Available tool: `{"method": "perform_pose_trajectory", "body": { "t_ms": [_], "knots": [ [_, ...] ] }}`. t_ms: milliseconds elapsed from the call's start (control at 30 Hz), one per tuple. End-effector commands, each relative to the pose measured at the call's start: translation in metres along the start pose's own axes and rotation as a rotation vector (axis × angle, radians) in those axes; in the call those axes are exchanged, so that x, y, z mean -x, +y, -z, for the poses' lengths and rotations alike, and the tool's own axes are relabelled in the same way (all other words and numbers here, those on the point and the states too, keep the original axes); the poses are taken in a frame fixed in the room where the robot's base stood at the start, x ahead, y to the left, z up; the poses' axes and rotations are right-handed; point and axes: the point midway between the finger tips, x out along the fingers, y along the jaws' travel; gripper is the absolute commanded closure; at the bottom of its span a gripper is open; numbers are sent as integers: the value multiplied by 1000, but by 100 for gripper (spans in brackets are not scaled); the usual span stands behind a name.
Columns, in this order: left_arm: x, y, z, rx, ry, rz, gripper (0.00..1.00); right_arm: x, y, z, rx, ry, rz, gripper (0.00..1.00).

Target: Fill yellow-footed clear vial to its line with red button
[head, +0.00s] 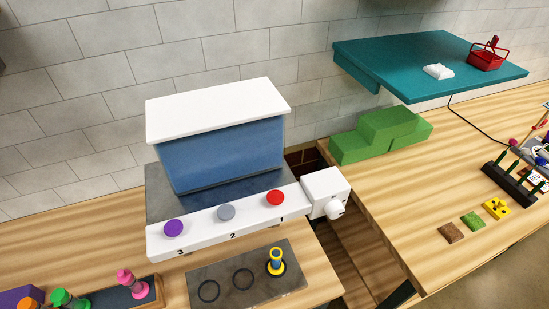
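The yellow-footed clear vial (276,259) stands upright on the right-hand ring of a grey plate (214,276). It is small here, and I cannot make out its line or a liquid level. The red button (275,197) is on the white front ledge of the dispenser (222,148), above the number 1. A grey button (226,212) and a purple button (173,228) sit to its left, by numbers 2 and 3. The vial is in front of the red button's end of the ledge. Neither of my grippers is in view.
A dark rack (92,301) at lower left holds pink, green and orange pieces. A white box with a knob (334,209) adjoins the ledge's right end. Green blocks (384,133) and a teal shelf (420,65) are at the right. A gap separates the two tables.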

Motion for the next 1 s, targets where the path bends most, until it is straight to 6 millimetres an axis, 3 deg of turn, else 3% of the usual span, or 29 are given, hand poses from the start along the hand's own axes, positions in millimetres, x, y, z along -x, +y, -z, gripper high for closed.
{"method": "perform_pose_trajectory", "body": {
  "t_ms": [267, 1000],
  "knots": [
    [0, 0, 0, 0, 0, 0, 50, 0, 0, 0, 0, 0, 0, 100],
    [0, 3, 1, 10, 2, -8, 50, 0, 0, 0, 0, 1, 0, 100]
  ]
}}
